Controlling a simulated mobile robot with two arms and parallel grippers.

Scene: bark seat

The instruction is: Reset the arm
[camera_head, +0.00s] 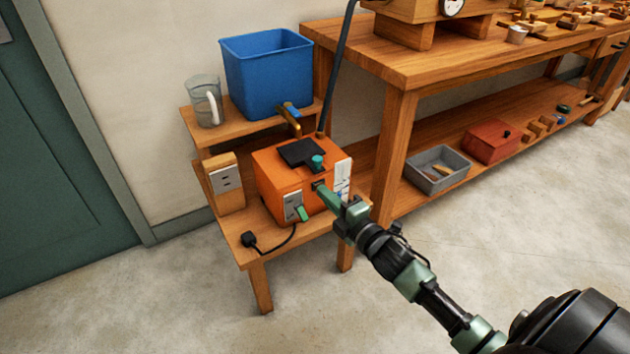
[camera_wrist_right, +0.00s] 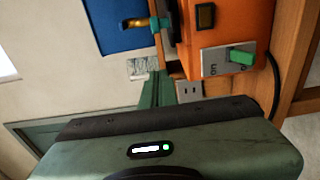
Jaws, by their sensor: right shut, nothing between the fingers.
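My right gripper (camera_head: 328,197) reaches in from the lower right in the head view. Its tip is in front of the orange box (camera_head: 281,178), close to its front face; I cannot tell whether it touches. The gripper is shut with nothing in it. The box has a metal switch plate with a green lever (camera_head: 303,213), a dark top plate and a teal knob (camera_head: 317,161). In the right wrist view the green lever (camera_wrist_right: 242,57) and its plate marked "on" show near the upper right, above my gripper's body (camera_wrist_right: 170,140). My left gripper is not in view.
The box stands on a low wooden stand (camera_head: 238,240) with a black plug (camera_head: 248,239) and cord in front. A blue bin (camera_head: 266,75) and a clear jug (camera_head: 206,102) stand on its upper shelf. A workbench (camera_head: 395,75) is to the right. The front floor is clear.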

